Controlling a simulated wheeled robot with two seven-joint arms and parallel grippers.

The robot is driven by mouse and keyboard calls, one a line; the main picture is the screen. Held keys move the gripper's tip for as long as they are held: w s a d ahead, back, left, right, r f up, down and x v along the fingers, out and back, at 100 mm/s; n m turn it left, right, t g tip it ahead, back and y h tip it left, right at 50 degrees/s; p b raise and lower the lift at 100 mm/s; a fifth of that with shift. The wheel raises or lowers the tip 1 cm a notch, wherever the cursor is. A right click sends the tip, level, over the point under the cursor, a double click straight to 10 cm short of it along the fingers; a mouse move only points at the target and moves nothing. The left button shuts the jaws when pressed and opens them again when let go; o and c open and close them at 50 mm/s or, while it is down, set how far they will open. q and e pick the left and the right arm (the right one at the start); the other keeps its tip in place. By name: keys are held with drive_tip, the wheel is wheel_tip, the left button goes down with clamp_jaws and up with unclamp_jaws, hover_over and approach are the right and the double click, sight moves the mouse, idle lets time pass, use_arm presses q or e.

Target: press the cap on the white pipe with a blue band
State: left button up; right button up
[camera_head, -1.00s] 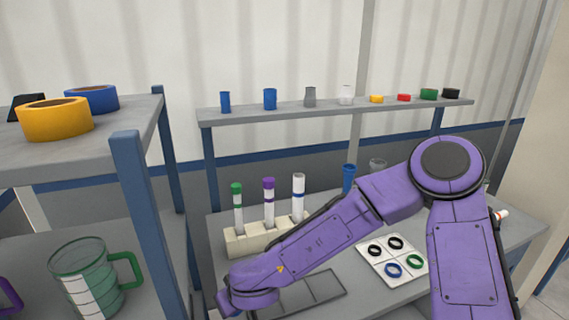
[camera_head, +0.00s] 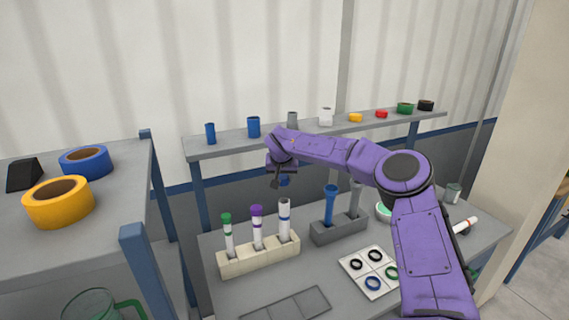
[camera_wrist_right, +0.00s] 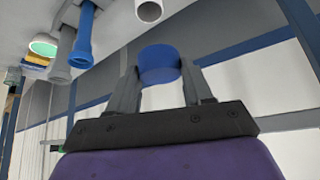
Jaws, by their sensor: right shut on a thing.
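The white pipe with a blue band (camera_head: 284,222) stands upright in the right hole of the cream rack (camera_head: 262,262). Its open top shows in the right wrist view (camera_wrist_right: 150,10). My right gripper (camera_head: 279,182) is above this pipe, shut on a blue cap (camera_head: 285,180). In the right wrist view the cap (camera_wrist_right: 159,64) sits between both fingers of the gripper (camera_wrist_right: 160,78). The cap is apart from the pipe, with a gap between them. My left gripper is not in view.
White pipes with green (camera_head: 227,235) and purple (camera_head: 257,228) tops share the rack. A dark grey rack (camera_head: 338,232) holds a blue pipe (camera_head: 330,205) and a grey pipe (camera_head: 355,200). Several small containers line the back shelf (camera_head: 235,139). A ring tray (camera_head: 366,271) lies in front.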

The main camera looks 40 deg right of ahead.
drive_tip(key=shift+s+d+r, duration=0.15)
drive_tip(key=shift+d+r, duration=0.05)
drive_tip(key=shift+d, duration=0.25)
drive_tip(key=shift+f, duration=0.15)
drive_tip(key=shift+f+b, duration=0.35)
drive_tip(key=shift+b, duration=0.25)
wheel_tip(320, 180, down, 3)
drive_tip(key=b, duration=0.4)
drive_tip(key=shift+f+b, duration=0.15)
drive_tip(key=shift+b, duration=0.25)
drive_tip(key=shift+w+a+f, duration=0.1)
drive_tip(key=shift+w+f, duration=0.15)
drive_tip(key=shift+f, duration=1.25)
drive_tip(key=shift+p, duration=0.4)
